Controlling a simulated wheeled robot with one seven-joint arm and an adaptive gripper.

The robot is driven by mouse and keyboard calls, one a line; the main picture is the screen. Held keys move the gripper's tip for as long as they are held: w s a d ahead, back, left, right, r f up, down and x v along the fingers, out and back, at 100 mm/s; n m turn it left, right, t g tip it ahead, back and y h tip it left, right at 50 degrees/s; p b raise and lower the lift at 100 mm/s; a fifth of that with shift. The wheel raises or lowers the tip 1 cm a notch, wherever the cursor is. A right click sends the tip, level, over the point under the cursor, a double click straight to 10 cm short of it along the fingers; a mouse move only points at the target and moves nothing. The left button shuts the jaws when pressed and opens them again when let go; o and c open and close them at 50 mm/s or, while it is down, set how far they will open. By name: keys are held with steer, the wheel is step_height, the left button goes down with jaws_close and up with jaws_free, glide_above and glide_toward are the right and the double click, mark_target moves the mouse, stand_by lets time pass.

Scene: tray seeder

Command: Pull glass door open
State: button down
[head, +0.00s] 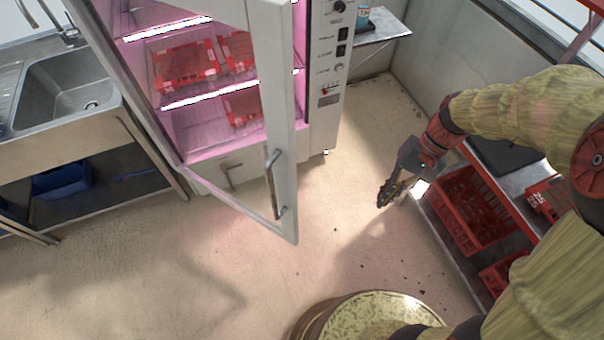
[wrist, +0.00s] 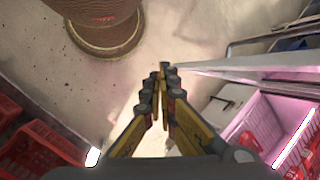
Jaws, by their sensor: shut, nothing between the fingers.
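The glass door (head: 284,110) of the pink-lit cabinet stands part open, swung out into the room. It has a white frame and a grey bar handle (head: 272,182) low on its free edge. My gripper (head: 383,199) is shut and empty to the right of the door, apart from the handle, above the floor. In the wrist view the closed fingertips of my gripper (wrist: 163,70) point past the door's edge (wrist: 250,72), which runs to the right.
The cabinet (head: 325,75) holds red trays (head: 185,66) on lit shelves. A steel sink (head: 65,87) is at the left. The floor (head: 140,255) before the door is clear.

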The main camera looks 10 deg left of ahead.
steer(key=w+a+f+n+g+y+b, duration=0.3)
steer(key=w+a+f+y, duration=0.6)
steer(key=w+a+y, duration=0.15)
steer(key=w+a+r+n+y, duration=0.1)
steer(key=w+r+n+y, duration=0.15)
steer(key=r, duration=0.25)
steer(key=s+d+b+x, duration=0.1)
steer(key=s+b+x, duration=0.1)
steer(key=x, duration=1)
steer(key=shift+s+a+f+g+b, duration=0.25)
steer(key=shift+s+a+g+b, duration=0.05)
steer(key=shift+b, duration=0.15)
steer(key=shift+s+n, duration=0.1)
steer(key=shift+n, duration=0.15)
